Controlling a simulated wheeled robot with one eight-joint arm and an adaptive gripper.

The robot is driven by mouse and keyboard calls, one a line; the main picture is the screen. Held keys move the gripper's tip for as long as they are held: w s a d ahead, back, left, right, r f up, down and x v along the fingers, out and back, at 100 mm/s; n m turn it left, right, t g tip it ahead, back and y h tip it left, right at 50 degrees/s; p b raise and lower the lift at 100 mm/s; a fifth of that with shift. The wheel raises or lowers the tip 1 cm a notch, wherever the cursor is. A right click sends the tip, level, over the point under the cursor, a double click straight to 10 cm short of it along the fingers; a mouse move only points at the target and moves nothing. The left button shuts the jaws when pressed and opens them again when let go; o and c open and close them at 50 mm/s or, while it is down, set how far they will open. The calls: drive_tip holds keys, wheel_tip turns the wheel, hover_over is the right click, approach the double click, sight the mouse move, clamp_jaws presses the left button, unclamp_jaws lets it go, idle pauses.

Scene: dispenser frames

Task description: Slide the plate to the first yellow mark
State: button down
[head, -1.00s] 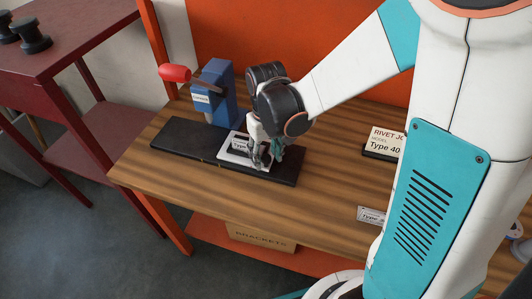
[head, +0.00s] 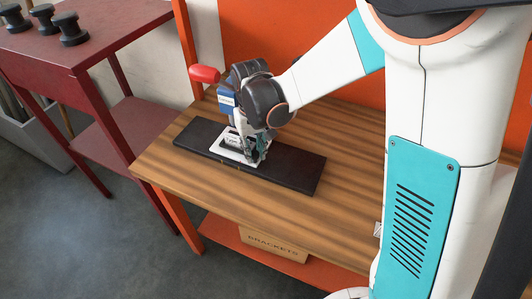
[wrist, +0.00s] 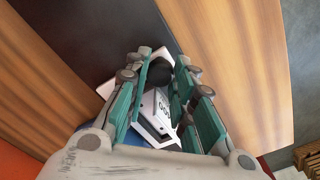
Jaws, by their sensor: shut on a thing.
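The white plate (head: 226,146) with a dark-framed label lies on a long black board (head: 290,172) on the wooden bench. My gripper (head: 256,155) reaches down onto the plate and is shut on it. In the wrist view, my gripper's green-padded fingers (wrist: 165,105) stand on both sides of a dark knob and the plate's label block (wrist: 156,117). A tiny yellowish mark (head: 238,167) shows on the board's front edge, just in front of the plate. Other marks are too small to tell.
A blue press (head: 226,99) with a red handle (head: 204,74) stands behind the board, partly hidden by my gripper. The board's right part is bare. A maroon table (head: 95,50) with black knobs stands left; a brackets box (head: 272,246) sits below.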

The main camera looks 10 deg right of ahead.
drive_tip(key=c, duration=1.3)
unclamp_jaws()
wheel_tip(320, 180, up, 12)
drive_tip(key=shift+r, duration=0.1)
